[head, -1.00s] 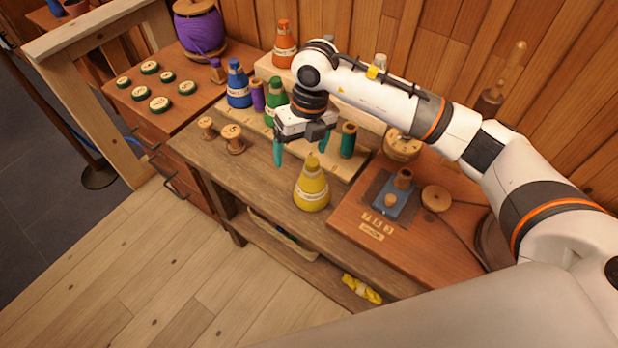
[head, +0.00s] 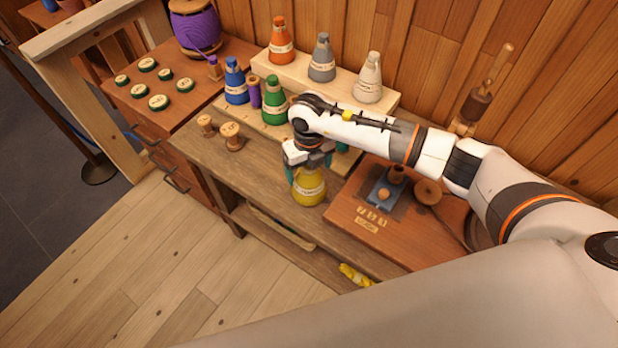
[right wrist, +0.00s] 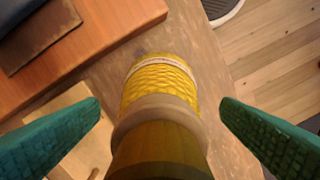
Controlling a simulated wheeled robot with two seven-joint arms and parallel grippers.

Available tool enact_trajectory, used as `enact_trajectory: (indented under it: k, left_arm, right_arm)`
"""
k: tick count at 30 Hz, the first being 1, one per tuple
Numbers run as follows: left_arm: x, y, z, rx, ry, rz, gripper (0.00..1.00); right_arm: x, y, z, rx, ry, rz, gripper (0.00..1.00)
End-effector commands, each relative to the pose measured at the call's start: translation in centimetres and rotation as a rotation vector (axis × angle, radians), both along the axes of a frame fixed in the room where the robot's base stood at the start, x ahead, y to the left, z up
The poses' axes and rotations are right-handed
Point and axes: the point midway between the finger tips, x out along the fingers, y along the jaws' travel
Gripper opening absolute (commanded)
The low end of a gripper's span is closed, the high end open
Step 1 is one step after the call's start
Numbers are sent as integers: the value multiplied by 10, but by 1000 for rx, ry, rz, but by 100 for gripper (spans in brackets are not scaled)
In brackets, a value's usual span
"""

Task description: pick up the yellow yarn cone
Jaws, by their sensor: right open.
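The yellow yarn cone (head: 309,190) stands upright on the wooden bench near its front edge. Its top is hidden by my right gripper in the head view. In the right wrist view the yellow yarn cone (right wrist: 162,88) shows from above, with its pale label band and wooden tip. My right gripper (head: 308,172) is over the cone. In the right wrist view its green fingers (right wrist: 160,118) are spread on either side of the cone, with a gap on both sides. My left gripper is not in view.
Green (head: 274,101) and blue (head: 236,83) cones stand behind to the left. Orange (head: 281,42), grey (head: 322,58) and cream (head: 368,77) cones stand on a raised step. Two wooden spools (head: 231,136) sit left on the bench. A reddish board (head: 345,208) lies close right.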

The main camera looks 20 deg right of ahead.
Motion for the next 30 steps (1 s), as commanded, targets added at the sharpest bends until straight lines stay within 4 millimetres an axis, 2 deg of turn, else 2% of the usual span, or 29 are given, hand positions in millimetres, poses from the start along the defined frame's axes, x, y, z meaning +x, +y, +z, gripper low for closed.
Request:
enact_trajectory:
  k: [3,9,11,24,30]
  left_arm:
    - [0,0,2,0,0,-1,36]
    - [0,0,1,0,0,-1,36]
    - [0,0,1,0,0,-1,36]
    - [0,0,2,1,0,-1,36]
    - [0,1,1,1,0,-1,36]
  right_arm:
    - [0,0,-8,-1,0,0,86]
    - [0,0,-9,-1,0,1,86]
    - [0,0,-9,0,-1,1,78]
    - [1,0,-7,2,-3,1,8]
    - [1,0,-7,2,-3,1,8]
